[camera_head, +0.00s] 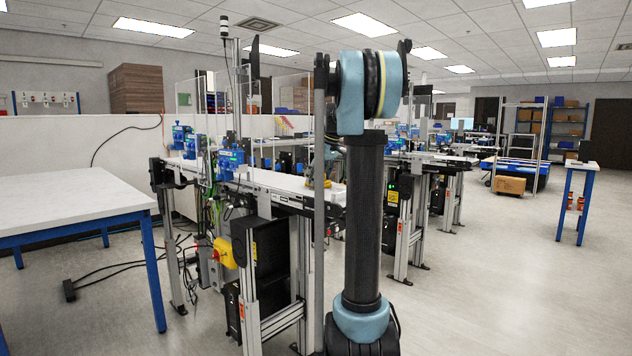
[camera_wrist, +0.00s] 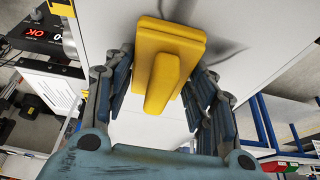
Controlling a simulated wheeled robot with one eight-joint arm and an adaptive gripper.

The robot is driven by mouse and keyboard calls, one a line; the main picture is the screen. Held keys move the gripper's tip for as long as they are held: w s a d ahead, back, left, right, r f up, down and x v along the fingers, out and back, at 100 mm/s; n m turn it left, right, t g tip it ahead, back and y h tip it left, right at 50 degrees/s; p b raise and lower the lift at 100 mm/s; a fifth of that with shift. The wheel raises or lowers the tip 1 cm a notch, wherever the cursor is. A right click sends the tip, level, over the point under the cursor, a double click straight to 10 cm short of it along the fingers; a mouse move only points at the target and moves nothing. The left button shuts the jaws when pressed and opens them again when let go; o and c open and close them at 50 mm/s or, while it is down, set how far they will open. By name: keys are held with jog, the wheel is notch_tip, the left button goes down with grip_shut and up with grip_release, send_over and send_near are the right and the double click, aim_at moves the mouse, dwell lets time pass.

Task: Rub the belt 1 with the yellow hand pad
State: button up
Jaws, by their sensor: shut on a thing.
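The yellow hand pad (camera_wrist: 178,48) is in the upper middle of the wrist view, with its raised grip facing the camera. My gripper (camera_wrist: 162,82) is shut on it, with one finger on each side. Behind the pad is the white surface of the belt (camera_wrist: 100,22), with a dark shadow beside the pad. I cannot tell whether pad and belt touch. In the head view, belt 1 (camera_head: 270,180) runs along the conveyor left of my arm. A small yellow patch shows at its near end, partly hidden, too small to identify surely.
A white-topped table with blue legs (camera_head: 70,205) stands at the left. In the wrist view, a red display (camera_wrist: 50,35) sits beside the belt.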

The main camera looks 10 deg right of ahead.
jog(key=shift+s+d, duration=1.05)
jog(key=shift+s, duration=0.45)
jog(key=shift+s+d, duration=1.1)
jog(key=shift+s, duration=0.4)
jog(key=shift+s+d, duration=1.05)
jog(key=shift+s, duration=0.45)
jog(key=shift+s+d+f, duration=0.1)
jog(key=shift+s+d, duration=0.45)
jog(key=shift+s, duration=0.25)
jog(key=shift+s+d, duration=0.55)
jog(key=shift+s, duration=0.25)
jog(key=shift+r, duration=3.05)
jog(key=shift+w, duration=0.1)
jog(key=shift+r, duration=1.5)
